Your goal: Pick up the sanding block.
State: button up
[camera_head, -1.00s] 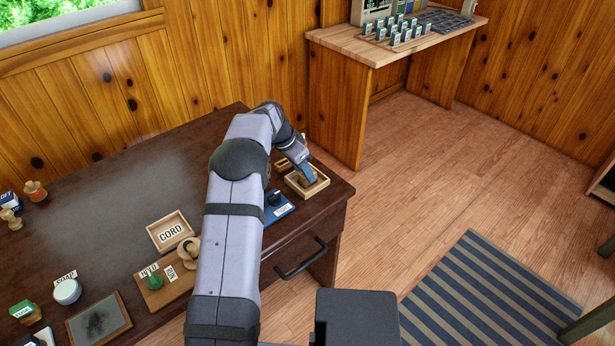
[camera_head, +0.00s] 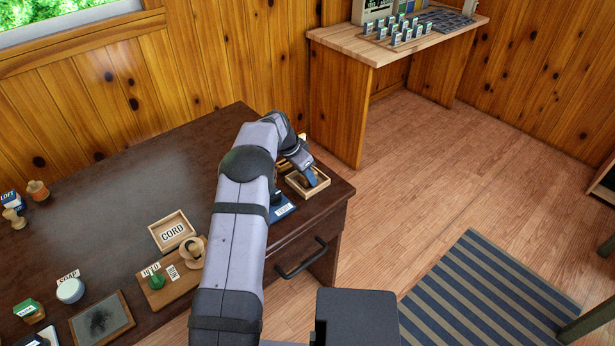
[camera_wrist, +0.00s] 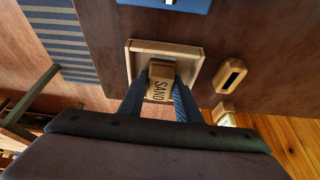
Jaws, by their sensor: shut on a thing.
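The sanding block (camera_wrist: 160,83) is a tan wooden block marked "SAND", seen in the wrist view. My gripper (camera_wrist: 160,92) is shut on it, with one blue-grey finger on each side. The block is over or in a shallow, light wooden tray (camera_wrist: 138,50); I cannot tell whether it touches the tray's floor. In the head view, the tray (camera_head: 322,186) is near the right end of the dark desk, and my gripper (camera_head: 311,180) reaches down into it. The block is mostly hidden there by my gripper.
A wooden piece with a dark slot (camera_wrist: 231,76) lies beside the tray. A blue mat (camera_head: 285,208) is left of the tray. A CORD tray (camera_head: 172,228) and a board with a green knob (camera_head: 156,279) stand on the desk (camera_head: 110,210). The desk's middle is clear.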

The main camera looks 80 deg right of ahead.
notch_tip(320, 180, up, 10)
jog(key=shift+r+b, duration=0.1)
jog(key=shift+b, duration=0.55)
